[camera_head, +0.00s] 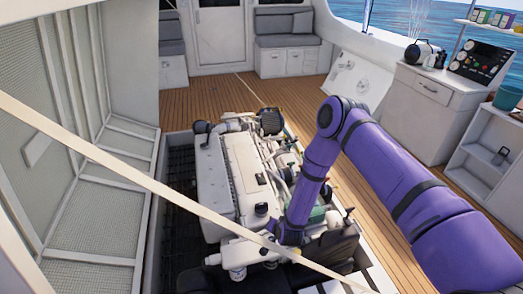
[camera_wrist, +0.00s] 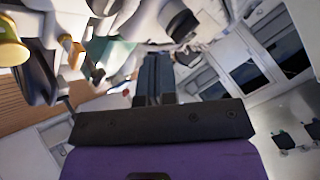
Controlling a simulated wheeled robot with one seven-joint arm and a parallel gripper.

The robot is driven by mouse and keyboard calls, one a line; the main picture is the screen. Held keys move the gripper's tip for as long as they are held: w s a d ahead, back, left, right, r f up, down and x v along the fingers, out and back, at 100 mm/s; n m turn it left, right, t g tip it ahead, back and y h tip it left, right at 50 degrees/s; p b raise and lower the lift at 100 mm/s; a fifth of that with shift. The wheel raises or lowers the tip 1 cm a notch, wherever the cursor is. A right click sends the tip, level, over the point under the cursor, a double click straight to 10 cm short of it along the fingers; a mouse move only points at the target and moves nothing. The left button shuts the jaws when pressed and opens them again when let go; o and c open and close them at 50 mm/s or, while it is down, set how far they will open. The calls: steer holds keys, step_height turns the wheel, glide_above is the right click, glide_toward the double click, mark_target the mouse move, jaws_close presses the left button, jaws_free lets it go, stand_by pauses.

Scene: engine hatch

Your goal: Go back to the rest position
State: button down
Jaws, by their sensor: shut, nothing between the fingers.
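My purple arm reaches from the right over the open engine hatch in the head view. My gripper (camera_wrist: 156,78) shows in the wrist view as two dark fingers side by side, shut with nothing between them. In the head view the gripper end is down at the near right side of the white engine (camera_head: 238,178), and its fingers are hard to make out there. In the wrist view, engine parts are close around and beyond the fingertips. I cannot tell whether the fingers touch any of them.
The raised hatch lid (camera_head: 75,150) stands at the left. A pale strap (camera_head: 130,180) crosses the view diagonally in front of the engine. A white cabinet (camera_head: 425,115) and shelf unit (camera_head: 490,150) stand at the right. The wooden deck (camera_head: 205,97) is clear behind the engine.

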steer(key=w+d+r+n+g, duration=0.15)
steer(key=w+r, duration=0.25)
steer(key=r, duration=0.7)
steer(key=w+d+r+n+t, duration=0.1)
steer(key=w+d+r, duration=0.15)
steer(key=r, duration=0.95)
steer(key=s+d+r+n+g, duration=0.1)
steer(key=s+d+r, duration=0.15)
steer(key=r, duration=0.85)
steer(key=s+d+r+n, duration=0.15)
steer(key=d+r, duration=0.25)
steer(key=r, duration=0.8)
steer(key=s+d+r+h, duration=0.1)
steer(key=s+d+r, duration=0.2)
steer(key=s+r, duration=0.5)
steer(key=s+d+r+h, duration=0.1)
steer(key=s+d+r, duration=0.3)
steer(key=s+r, duration=0.45)
steer(key=s+d+r+g, duration=0.1)
steer(key=s+d, duration=0.1)
steer(key=s, duration=0.7)
steer(key=s+d+r+g, duration=0.1)
steer(key=s+d+r, duration=0.1)
steer(key=s, duration=0.8)
steer(key=shift+s+d+r+n+h, duration=0.15)
steer(key=shift+s+r+n+h, duration=0.1)
steer(key=shift+n+h, duration=0.05)
steer(key=shift+w, duration=0.15)
